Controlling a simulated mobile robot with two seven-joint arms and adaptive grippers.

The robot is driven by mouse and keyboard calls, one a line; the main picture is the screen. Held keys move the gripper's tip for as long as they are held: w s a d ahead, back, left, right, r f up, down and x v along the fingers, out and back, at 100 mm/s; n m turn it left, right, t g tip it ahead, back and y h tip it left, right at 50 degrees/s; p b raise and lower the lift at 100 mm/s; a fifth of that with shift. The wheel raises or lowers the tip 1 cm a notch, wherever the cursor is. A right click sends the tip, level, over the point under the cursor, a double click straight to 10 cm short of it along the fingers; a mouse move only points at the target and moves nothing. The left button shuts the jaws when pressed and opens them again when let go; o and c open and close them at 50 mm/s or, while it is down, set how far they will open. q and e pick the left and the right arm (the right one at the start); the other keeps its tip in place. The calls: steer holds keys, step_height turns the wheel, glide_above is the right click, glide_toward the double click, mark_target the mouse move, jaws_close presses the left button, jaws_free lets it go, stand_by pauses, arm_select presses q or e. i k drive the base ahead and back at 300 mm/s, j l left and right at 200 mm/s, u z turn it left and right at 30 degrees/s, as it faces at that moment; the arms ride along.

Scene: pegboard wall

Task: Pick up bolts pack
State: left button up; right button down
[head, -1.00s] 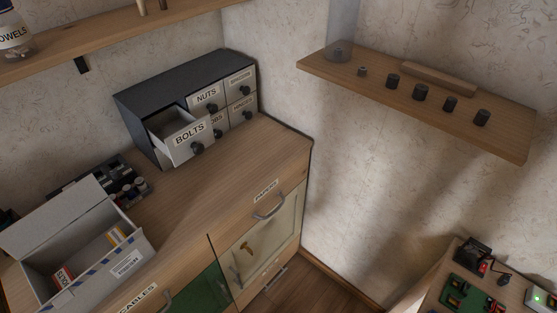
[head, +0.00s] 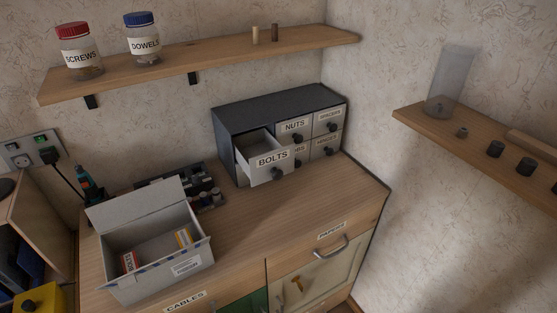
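The drawer labelled BOLTS (head: 272,161) is pulled open from the dark drawer cabinet (head: 262,103) on the wooden counter. Its inside is partly visible, and I cannot make out a bolts pack in it. An open grey box (head: 160,277) stands at the counter's left front with its lid up. Neither of my grippers shows in the head view.
A wall shelf (head: 215,63) holds a screws jar (head: 79,52) and a dowels jar (head: 143,40). Dark small items (head: 205,190) lie behind the box. A right shelf (head: 480,150) carries a clear vase (head: 450,80) and dark knobs. The counter's middle (head: 245,215) is clear.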

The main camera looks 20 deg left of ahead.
mark_target(131, 262)
steer(key=u, duration=1.85)
steer(key=k+j+z, duration=0.15)
steer(key=z, duration=0.25)
steer(key=k+j+z, duration=0.2)
steer(key=j+z, duration=0.25)
steer(key=l, duration=0.1)
